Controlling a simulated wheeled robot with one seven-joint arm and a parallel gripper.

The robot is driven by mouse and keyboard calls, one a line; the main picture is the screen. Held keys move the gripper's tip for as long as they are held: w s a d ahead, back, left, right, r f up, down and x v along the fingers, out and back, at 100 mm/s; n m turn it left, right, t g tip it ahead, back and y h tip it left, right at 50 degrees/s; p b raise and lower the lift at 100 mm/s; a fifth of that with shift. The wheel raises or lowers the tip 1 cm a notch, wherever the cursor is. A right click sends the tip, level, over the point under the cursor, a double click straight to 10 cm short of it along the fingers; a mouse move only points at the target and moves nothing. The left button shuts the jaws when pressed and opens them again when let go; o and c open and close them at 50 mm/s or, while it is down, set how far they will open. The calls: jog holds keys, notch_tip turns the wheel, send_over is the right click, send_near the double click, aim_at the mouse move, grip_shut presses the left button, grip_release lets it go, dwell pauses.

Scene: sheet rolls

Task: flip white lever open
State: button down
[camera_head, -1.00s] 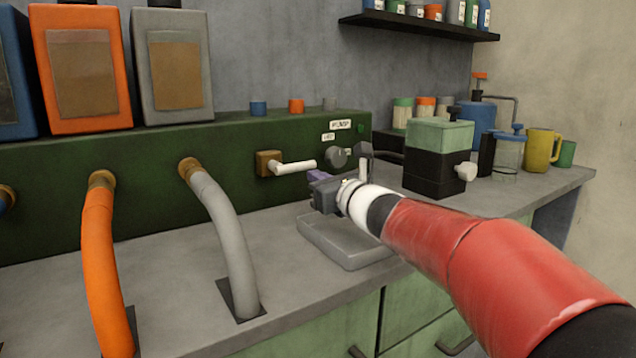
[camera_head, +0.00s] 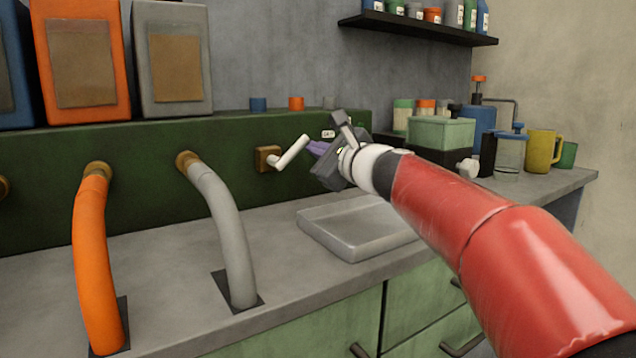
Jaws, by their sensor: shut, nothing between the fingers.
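The white lever (camera_head: 293,151) sticks out of a brass-brown mount (camera_head: 268,158) on the front of the dark green panel. It is tilted, with its free end up and to the right. My gripper (camera_head: 317,149) is shut and empty, just right of the lever's upper part. Its purple fingertip is very close to the lever; I cannot tell whether they touch. My arm and gripper hide part of the panel to the right, including the knob area.
A shallow grey tray (camera_head: 345,248) lies on the counter below my gripper. A grey hose (camera_head: 228,225) and an orange hose (camera_head: 92,260) run from panel to counter on the left. A green-topped box (camera_head: 440,132), jars and a yellow mug (camera_head: 541,150) stand to the right.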

aim_at(308, 137)
jog(key=n, duration=0.1)
jog(key=r+n, duration=0.1)
jog(key=n+b, duration=0.1)
jog(key=shift+s+a+r, duration=0.3)
jog(key=shift+a, duration=0.1)
jog(key=n, duration=0.1)
jog(key=a+r+n, duration=0.1)
jog(key=shift+s+n+b, duration=0.35)
jog(key=shift+n, duration=0.05)
jog(key=shift+s+a+r+n+b, duration=0.25)
jog(key=shift+s+a+r+n, duration=0.15)
jog(key=shift+n, duration=0.65)
jog(key=shift+s+a+r+n+b, duration=0.25)
jog(key=shift+a+n, duration=0.25)
jog(key=shift+n, duration=0.55)
